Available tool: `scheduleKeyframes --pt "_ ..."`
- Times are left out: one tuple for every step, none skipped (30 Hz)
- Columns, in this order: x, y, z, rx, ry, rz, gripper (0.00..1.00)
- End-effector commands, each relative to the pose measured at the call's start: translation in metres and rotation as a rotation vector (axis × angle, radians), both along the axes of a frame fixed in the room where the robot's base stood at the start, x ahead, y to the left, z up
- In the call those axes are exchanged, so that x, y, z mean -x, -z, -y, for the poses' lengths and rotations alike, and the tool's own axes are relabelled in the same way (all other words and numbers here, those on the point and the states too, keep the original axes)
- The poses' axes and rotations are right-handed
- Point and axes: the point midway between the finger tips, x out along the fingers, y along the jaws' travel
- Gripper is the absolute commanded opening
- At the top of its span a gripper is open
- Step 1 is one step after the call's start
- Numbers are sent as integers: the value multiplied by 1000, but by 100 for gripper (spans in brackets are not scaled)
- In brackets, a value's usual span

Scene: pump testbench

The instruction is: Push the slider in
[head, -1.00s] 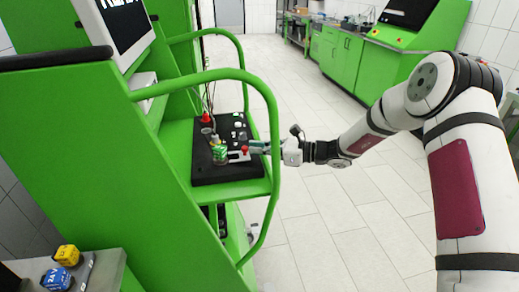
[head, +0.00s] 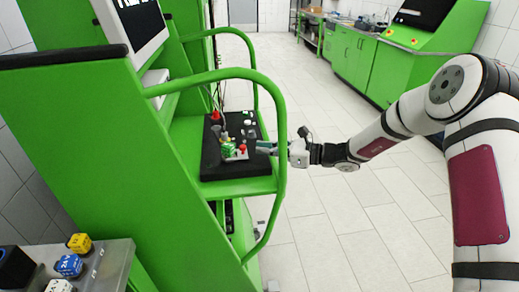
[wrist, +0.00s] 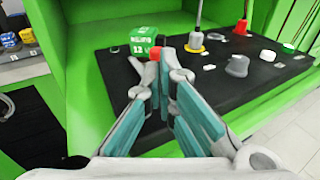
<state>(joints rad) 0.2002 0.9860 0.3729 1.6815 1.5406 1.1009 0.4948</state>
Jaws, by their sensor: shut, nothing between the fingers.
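A small red knob (head: 242,148), apparently the slider's, stands on a light plate at the near right of the black board (head: 214,170). In the wrist view the red knob (wrist: 156,53) shows right at my fingertips, beside the green block (wrist: 144,40). My gripper (head: 262,146) reaches in from the right, low over the board's right edge. In the wrist view my gripper (wrist: 164,60) has its fingertips together with nothing held. The fingers hide most of the slider, and I cannot tell whether they touch it.
The green handrail (head: 280,150) curves around the bench front close to my wrist. Plugs with cables, one yellow-based (wrist: 195,42) and one red (wrist: 241,28), stand farther back on the board. A grey knob (wrist: 237,66) lies to the right.

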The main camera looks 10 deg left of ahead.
Motion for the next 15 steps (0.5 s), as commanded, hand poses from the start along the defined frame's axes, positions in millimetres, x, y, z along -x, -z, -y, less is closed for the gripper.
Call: scheduleKeyframes --pt "1 -2 10 0 2 0 0" --pt "2 -3 17 -1 3 1 0" --pt "3 -3 26 0 3 0 0" --pt "5 -4 33 1 3 0 0" --pt "6 -5 40 0 3 0 0" --pt "7 -6 48 0 3 0 0" --pt "8 -6 54 1 3 -1 0" --pt "10 -7 60 1 3 -1 0" --pt "11 -8 67 0 3 -1 0" --pt "12 -9 72 0 3 0 0" --pt "13 -9 77 1 2 0 0" --pt "14 -10 82 0 3 0 0" --pt "15 -10 86 0 3 -1 0" --pt "16 -11 89 0 1 -1 0" --pt "17 -11 92 -1 0 0 0"
